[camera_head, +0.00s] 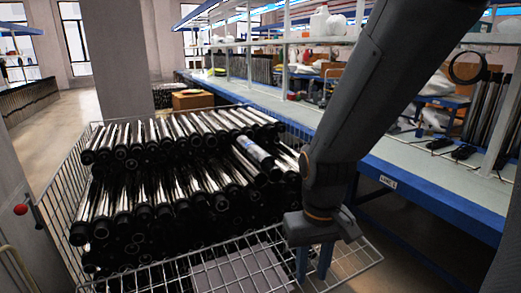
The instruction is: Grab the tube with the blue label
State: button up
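The tube with the blue label (252,149) lies on the upper layer of a pile of black and silver tubes (165,180), toward the pile's right side. Its blue and white wrap shows, and its near dark end points toward me. My gripper (313,264) points down over the front right of the wire basket (65,190), nearer to me and to the right of the labelled tube. Its two fingers are apart, with nothing seen between them. My arm hides part of the basket's right side.
The basket's wire walls surround the pile. A flat grey surface (240,272) shows at its front, without tubes on it. A blue-edged workbench (440,190) runs along the right. A cardboard box (193,99) stands behind the basket. Open floor lies at the left.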

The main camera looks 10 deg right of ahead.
aim_at(263, 161)
jog(key=i, duration=0.35)
jog(key=k, duration=0.65)
jog(key=z, duration=0.2)
jog(key=i, duration=1.45)
jog(key=u, duration=0.7)
